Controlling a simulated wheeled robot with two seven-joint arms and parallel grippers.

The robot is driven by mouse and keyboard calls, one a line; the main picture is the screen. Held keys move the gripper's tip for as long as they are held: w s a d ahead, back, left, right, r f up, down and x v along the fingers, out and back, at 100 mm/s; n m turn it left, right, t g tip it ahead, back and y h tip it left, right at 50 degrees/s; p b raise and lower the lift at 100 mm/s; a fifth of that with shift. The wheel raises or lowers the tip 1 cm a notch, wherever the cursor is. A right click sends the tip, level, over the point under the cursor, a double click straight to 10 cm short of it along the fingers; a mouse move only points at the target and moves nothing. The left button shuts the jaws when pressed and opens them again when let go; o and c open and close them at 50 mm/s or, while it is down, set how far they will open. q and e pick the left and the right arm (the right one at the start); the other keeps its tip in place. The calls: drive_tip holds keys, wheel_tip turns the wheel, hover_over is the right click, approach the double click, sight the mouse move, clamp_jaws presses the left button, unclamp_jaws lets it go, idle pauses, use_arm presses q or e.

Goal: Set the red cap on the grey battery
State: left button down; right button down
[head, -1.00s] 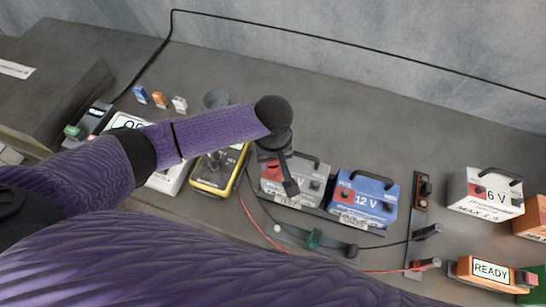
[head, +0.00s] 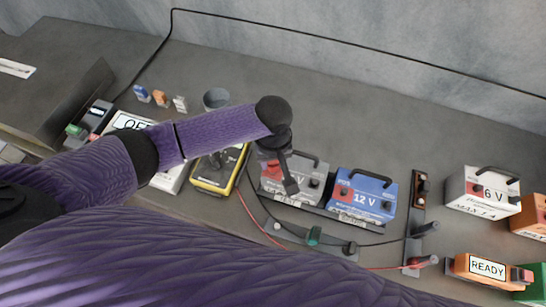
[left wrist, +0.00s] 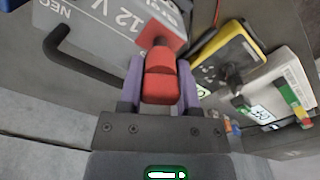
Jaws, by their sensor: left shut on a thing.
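The grey battery (head: 310,170) stands left of the blue 12 V battery in the head view. In the left wrist view the grey battery (left wrist: 100,18) shows its 12 V label, black handle and a red corner patch. My left gripper (left wrist: 160,84) is shut on the red cap (left wrist: 161,80), with a purple finger on each side. The cap is at the battery's red corner; whether it touches the terminal I cannot tell. My right gripper is not in view.
The blue battery (head: 361,197) is close on the right. A yellow meter (head: 214,172) stands left of the grey battery. Red and black leads run along the bench front. A white 6 V battery (head: 483,193) and an orange READY box (head: 489,269) stand far right.

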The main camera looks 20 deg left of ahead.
use_arm(q)
drive_tip(key=shift+f+b, duration=0.45)
drive_tip(key=shift+f, duration=0.9)
drive_tip(key=shift+c, duration=1.1)
unclamp_jaws()
drive_tip(key=shift+r, duration=0.1)
wheel_tip(320, 180, up, 10)
drive_tip(key=p, duration=0.2)
drive_tip(key=shift+p, duration=0.3)
drive_tip(key=shift+f, duration=0.2)
